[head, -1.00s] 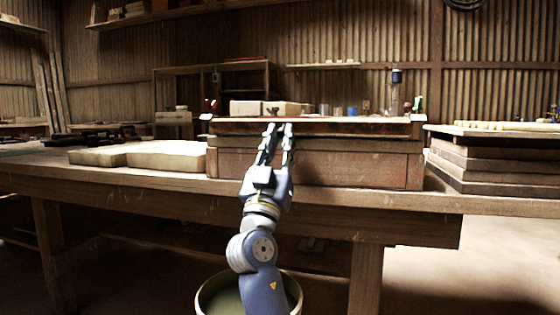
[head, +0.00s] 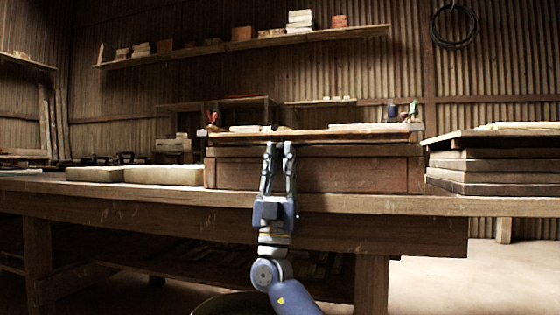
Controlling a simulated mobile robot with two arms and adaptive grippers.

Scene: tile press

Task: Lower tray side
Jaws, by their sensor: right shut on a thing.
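A wooden tray (head: 350,135) lies on top of a wooden box-like block (head: 345,172) on the workbench. Its front edge faces me and it looks close to level. Pale flat pieces show just above the tray's edge; most of its top is hidden by the low viewpoint. My right gripper (head: 279,147) reaches up to the tray's front edge, left of its middle, with its fingers shut on that edge. My left gripper is not in view.
The workbench (head: 250,222) runs across the view. Pale slabs (head: 135,174) lie left of the block. A stack of boards (head: 490,165) stands to the right, with a gap between. A bucket rim (head: 235,302) shows below my arm.

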